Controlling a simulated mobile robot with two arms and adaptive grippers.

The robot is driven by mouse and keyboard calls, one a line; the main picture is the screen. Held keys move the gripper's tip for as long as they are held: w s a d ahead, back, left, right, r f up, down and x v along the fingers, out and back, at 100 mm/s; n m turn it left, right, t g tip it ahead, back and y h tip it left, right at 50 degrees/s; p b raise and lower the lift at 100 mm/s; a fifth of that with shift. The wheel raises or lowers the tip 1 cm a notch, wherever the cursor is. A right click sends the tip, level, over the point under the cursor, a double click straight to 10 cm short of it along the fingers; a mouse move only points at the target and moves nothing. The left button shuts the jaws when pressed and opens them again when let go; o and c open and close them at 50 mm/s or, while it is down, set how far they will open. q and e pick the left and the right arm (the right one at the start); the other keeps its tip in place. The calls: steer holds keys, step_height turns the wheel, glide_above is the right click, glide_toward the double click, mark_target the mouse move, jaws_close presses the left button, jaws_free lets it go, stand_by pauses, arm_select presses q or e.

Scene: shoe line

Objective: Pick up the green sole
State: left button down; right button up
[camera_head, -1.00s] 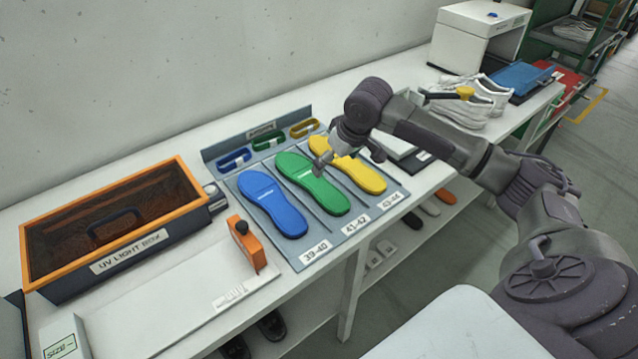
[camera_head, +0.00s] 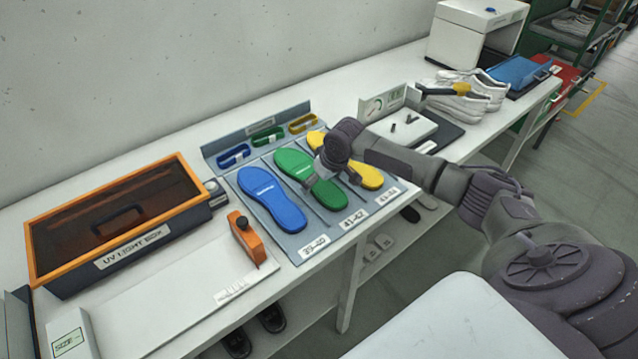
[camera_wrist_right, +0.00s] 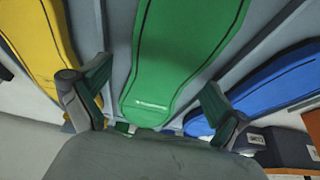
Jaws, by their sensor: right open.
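The green sole (camera_head: 296,165) lies flat in the middle slot of the grey sizing tray (camera_head: 231,185), between the blue sole (camera_head: 273,200) and the yellow sole (camera_head: 371,178). My right gripper (camera_head: 316,179) is low over the green sole and hides part of it. In the right wrist view the green sole (camera_wrist_right: 180,50) runs between the two open fingers (camera_wrist_right: 155,97), with a gap on each side. The blue sole (camera_wrist_right: 275,80) and the yellow sole (camera_wrist_right: 35,40) show on either side. My left gripper is not in view.
An orange-framed UV light box (camera_head: 120,225) and an orange clamp-like piece (camera_head: 246,240) stand left of the tray. A white device with a gauge (camera_head: 385,104) and white shoes (camera_head: 468,95) are to the right. A wall is behind.

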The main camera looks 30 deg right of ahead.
steer(key=shift+r, duration=0.1)
steer(key=c, duration=1.4)
